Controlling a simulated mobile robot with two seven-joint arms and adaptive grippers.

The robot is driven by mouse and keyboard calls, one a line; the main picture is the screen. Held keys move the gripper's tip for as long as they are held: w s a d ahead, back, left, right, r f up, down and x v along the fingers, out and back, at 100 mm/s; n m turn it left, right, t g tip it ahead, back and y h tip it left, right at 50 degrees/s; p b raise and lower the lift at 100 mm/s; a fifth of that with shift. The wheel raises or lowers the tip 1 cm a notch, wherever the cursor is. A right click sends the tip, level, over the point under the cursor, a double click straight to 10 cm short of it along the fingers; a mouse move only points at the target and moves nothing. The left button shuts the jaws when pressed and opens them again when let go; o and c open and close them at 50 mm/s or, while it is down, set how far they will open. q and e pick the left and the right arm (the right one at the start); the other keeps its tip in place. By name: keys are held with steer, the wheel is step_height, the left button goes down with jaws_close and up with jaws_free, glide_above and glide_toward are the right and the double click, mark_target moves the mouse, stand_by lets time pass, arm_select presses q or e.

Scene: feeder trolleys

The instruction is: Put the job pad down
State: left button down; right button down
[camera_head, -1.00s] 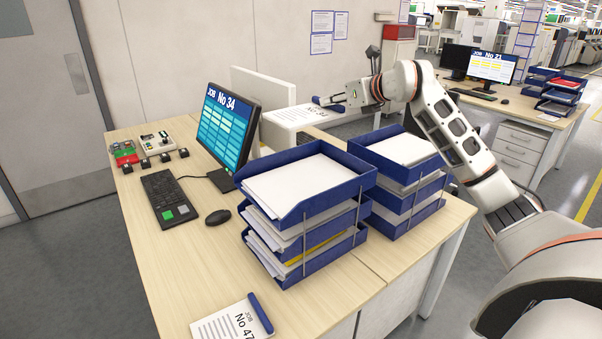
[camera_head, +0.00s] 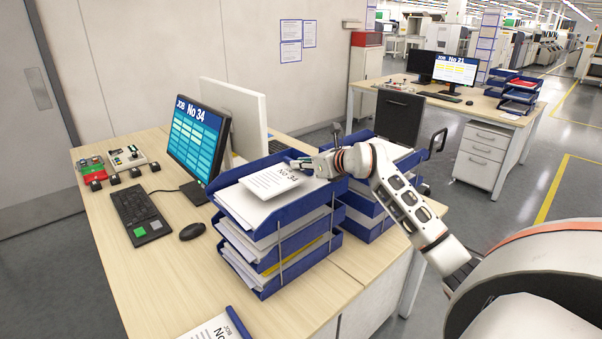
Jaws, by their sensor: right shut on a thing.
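The job pad (camera_head: 272,182), white with "No 34" and a blue binding edge, is over the top tray of the near blue tray stack (camera_head: 262,232). My right gripper (camera_head: 303,163) is shut on the pad's bound edge, at its right end. Whether the pad touches the papers in the tray cannot be told. The monitor (camera_head: 196,143) beside it reads "JOB No 34". Another pad (camera_head: 217,330), partly cut off, lies at the desk's front edge. My left gripper is not in view.
A second blue tray stack (camera_head: 368,228) stands right behind the near one, under my right arm. A keyboard (camera_head: 141,212), mouse (camera_head: 192,231) and button boxes (camera_head: 122,158) lie on the left of the desk (camera_head: 110,262). The desk's front left is clear.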

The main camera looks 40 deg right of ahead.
mark_target(301, 173)
step_height(301, 173, down, 3)
steer(key=shift+f, duration=0.1)
steer(key=c, duration=2)
jaws_free()
steer(key=shift+c, duration=0.2)
steer(key=b+v, duration=0.1)
steer(key=v, duration=0.9)
steer(key=shift+s, duration=0.25)
steer(key=shift+s+r+b, duration=0.35)
steer(key=shift+s+r, duration=0.15)
steer(key=shift+s, duration=0.15)
